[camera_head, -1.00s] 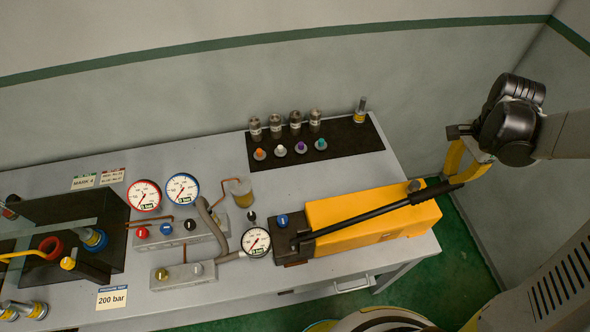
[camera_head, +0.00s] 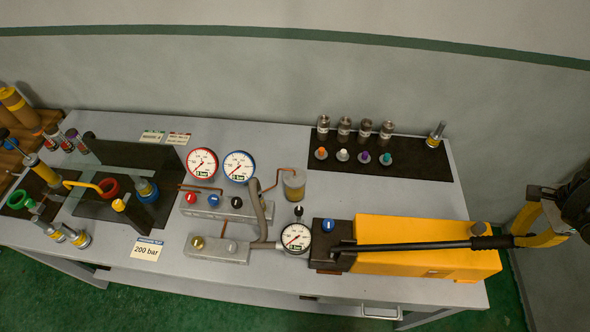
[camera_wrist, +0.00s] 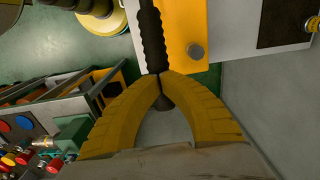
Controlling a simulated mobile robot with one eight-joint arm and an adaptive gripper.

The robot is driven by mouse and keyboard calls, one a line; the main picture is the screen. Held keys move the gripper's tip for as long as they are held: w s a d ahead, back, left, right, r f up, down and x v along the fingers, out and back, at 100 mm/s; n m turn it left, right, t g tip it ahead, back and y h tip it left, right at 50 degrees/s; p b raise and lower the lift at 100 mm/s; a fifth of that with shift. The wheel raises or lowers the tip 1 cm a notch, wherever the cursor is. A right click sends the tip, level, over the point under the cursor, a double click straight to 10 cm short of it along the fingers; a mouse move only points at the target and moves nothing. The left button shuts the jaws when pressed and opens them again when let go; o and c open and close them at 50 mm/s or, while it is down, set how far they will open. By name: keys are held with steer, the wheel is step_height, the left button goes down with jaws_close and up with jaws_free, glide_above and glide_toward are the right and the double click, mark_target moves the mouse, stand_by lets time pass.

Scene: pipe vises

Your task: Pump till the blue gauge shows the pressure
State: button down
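The blue-rimmed gauge (camera_head: 239,166) stands at the back of the bench beside a red-rimmed gauge (camera_head: 202,164). Its thin red needle slants toward the lower left; the exact reading is too small to tell. The yellow hand pump (camera_head: 420,262) lies at the bench's right, with a long black handle (camera_head: 430,245) along its top. My gripper (camera_wrist: 162,76) has its yellow fingers closed around the handle's grip, with the rounded end showing between them. In the head view my gripper (camera_head: 514,240) is at the handle's right end. A card (camera_head: 148,249) reads 200 bar.
A black-rimmed gauge (camera_head: 296,238) sits left of the pump. A valve block (camera_head: 212,205) carries red, blue and black knobs. A black mat (camera_head: 430,160) holds several fittings. A clear shield and vise stand at left. The wall is close behind the bench.

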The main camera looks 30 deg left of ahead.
steer(key=shift+w+d+f+b, duration=0.1)
steer(key=shift+d+f+b, duration=0.15)
steer(key=shift+f+b, duration=0.4)
steer(key=shift+w+d+f+b, duration=0.1)
steer(key=shift+d+f+b, duration=0.1)
steer(key=shift+f+b, duration=0.45)
steer(key=shift+s+f, duration=0.1)
steer(key=shift+f, duration=0.1)
steer(key=f+b, duration=0.2)
steer(key=f, duration=0.1)
steer(key=d+f+b, duration=0.1)
steer(key=b, duration=0.1)
steer(key=shift+w+f, duration=0.2)
steer(key=shift+f, duration=0.15)
steer(key=shift+a, duration=0.1)
steer(key=f+b, duration=0.4)
steer(key=shift+w+d+f, duration=0.1)
steer(key=shift+d+f, duration=0.15)
steer(key=shift+f, duration=0.1)
steer(key=shift+r, duration=0.1)
